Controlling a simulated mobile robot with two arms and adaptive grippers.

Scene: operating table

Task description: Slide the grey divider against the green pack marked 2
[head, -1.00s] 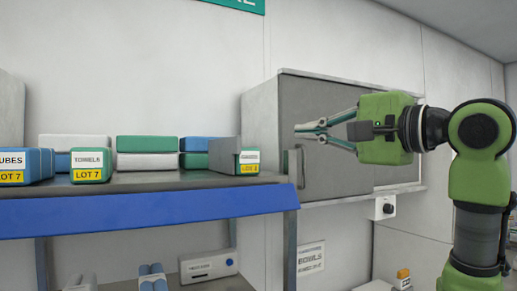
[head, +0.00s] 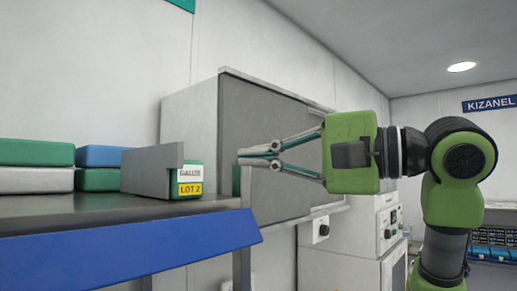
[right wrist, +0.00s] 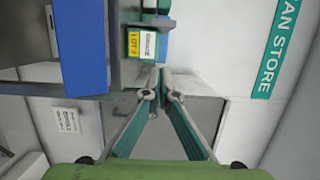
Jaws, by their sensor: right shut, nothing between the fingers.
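The grey divider (head: 150,172) stands upright on the shelf near its right end. The green pack marked LOT 2 (head: 195,166) is right behind it, and the divider hides most of the pack. I cannot tell if the two touch. The pack's label also shows in the right wrist view (right wrist: 141,44), ahead of the fingertips. My right gripper (head: 239,157) is shut and empty. It points left in the head view, to the right of the pack and slightly higher, apart from it. My left gripper is not in view.
The shelf (head: 80,207) has a blue front edge (head: 130,250). Stacked green, white and blue packs (head: 37,152) stand left of the divider. A grey cabinet (head: 190,122) stands behind the gripper. The shelf between divider and front edge is clear.

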